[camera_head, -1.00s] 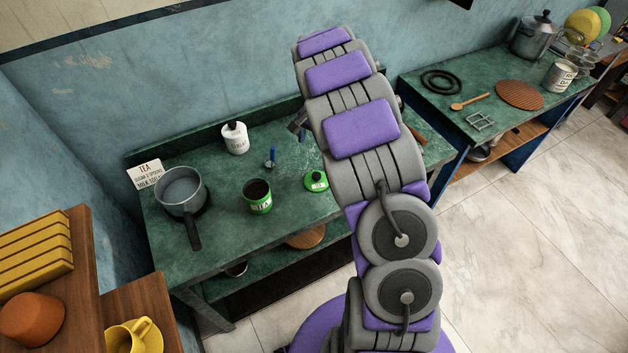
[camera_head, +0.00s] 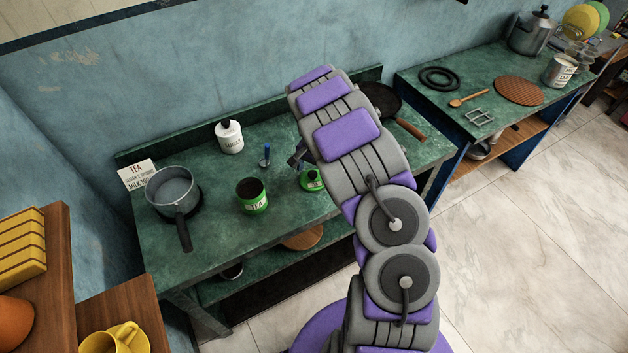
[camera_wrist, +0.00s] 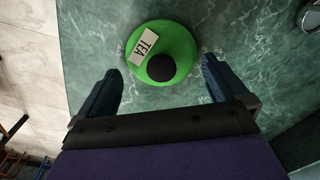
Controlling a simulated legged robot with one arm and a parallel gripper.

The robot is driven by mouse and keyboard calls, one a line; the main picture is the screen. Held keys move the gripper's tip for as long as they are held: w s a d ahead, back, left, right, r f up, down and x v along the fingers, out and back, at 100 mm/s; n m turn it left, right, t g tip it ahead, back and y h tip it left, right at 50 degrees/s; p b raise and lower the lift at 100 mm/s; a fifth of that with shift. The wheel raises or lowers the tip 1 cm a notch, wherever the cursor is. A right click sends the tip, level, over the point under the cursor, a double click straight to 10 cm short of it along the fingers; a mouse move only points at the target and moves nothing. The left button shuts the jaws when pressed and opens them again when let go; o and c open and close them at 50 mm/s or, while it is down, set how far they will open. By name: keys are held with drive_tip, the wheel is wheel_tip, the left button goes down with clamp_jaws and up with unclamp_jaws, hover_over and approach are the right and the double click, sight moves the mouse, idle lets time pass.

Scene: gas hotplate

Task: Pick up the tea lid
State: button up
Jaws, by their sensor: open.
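The tea lid (camera_wrist: 178,42) is a round green disc with a black knob and a white TEA label. It lies on the green counter, and in the wrist view it is just ahead of my gripper (camera_wrist: 160,85), roughly between the lines of the two fingers. My gripper is open and empty, with its fingers apart and not touching the lid. In the head view the lid (camera_head: 311,180) is right of the open green tea tin (camera_head: 252,196), with my gripper (camera_head: 297,160) above and behind it, partly hidden by my arm.
A frying pan (camera_head: 381,100) lies behind my arm. The counter's front edge is near the lid.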

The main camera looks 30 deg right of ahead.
drive_tip(key=shift+a+f, duration=0.15)
drive_tip(key=shift+f, duration=0.65)
drive_tip(key=shift+a+f, duration=0.2)
drive_tip(key=shift+a, duration=0.05)
drive_tip(key=shift+c, duration=0.5)
drive_tip(key=shift+d, duration=0.15)
drive_tip(key=c, duration=0.6)
drive_tip(key=shift+r, duration=0.15)
